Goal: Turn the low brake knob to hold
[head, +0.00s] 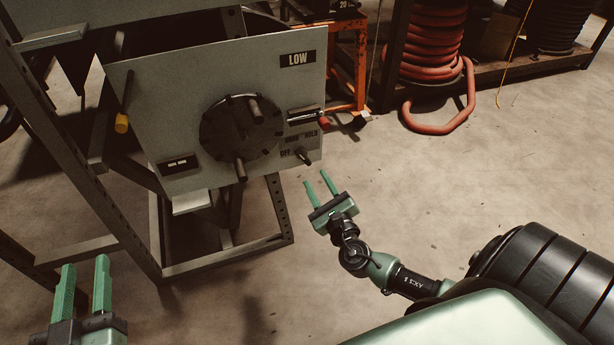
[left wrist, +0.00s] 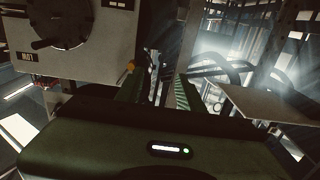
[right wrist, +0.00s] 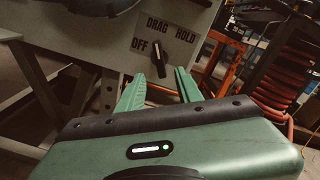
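The low brake knob (head: 304,156) is a small black pointer knob at the lower right of the grey panel marked LOW (head: 297,59). In the right wrist view the knob (right wrist: 158,68) sits below the labels OFF, DRAG and HOLD, its upper end toward DRAG. My right gripper (head: 324,183) is open and empty, below and right of the knob, fingers pointing toward the panel. In the right wrist view its fingertips (right wrist: 161,78) appear on either side of the knob's lower part; contact cannot be told. My left gripper (head: 84,262) is open and empty at lower left, away from the knob.
A large black handwheel (head: 241,127) with protruding handles is left of the knob. A silver lever with a red end (head: 309,116) projects above it. The metal stand (head: 220,254) is below the panel. Open floor (head: 430,190) lies to the right; a red hose coil (head: 433,60) stands behind.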

